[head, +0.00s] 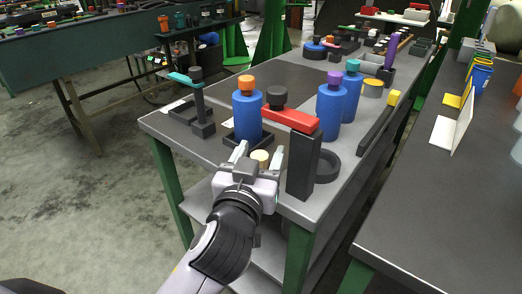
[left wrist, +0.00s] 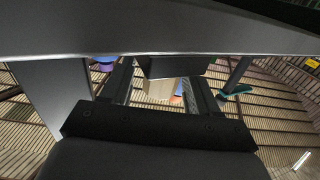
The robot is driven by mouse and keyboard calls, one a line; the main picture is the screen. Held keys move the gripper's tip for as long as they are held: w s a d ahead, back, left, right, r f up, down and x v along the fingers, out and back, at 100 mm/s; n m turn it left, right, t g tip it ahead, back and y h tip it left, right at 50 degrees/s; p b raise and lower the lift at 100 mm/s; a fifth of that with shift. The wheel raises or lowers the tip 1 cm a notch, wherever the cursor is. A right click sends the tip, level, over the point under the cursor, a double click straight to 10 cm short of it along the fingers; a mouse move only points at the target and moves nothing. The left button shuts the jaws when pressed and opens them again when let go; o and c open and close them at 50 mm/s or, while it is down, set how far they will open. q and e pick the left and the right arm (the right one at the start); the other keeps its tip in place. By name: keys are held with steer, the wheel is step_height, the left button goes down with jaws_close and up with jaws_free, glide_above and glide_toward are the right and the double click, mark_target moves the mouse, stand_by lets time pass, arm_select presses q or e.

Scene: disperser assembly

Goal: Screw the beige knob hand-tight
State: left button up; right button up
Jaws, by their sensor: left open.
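The beige knob (head: 261,157) shows as a small pale round top near the front edge of the workbench. My left gripper (head: 259,157) is open, with one finger on each side of the knob. I cannot tell whether the fingers touch it. In the left wrist view a beige surface (left wrist: 158,89), likely the knob, shows between the open fingers (left wrist: 160,92), partly hidden by a dark block (left wrist: 163,66). What the knob sits on is hidden by my gripper. My right gripper is not in view.
A blue bottle with an orange cap (head: 247,115) stands just behind my gripper. A tall dark post (head: 303,165) with a red arm (head: 292,118) stands close on the right, beside a dark ring (head: 327,167). A thin stand with a teal arm (head: 184,79) is at left.

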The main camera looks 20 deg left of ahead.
arm_select(q)
steer(key=c, duration=1)
steer(key=shift+o, duration=0.2)
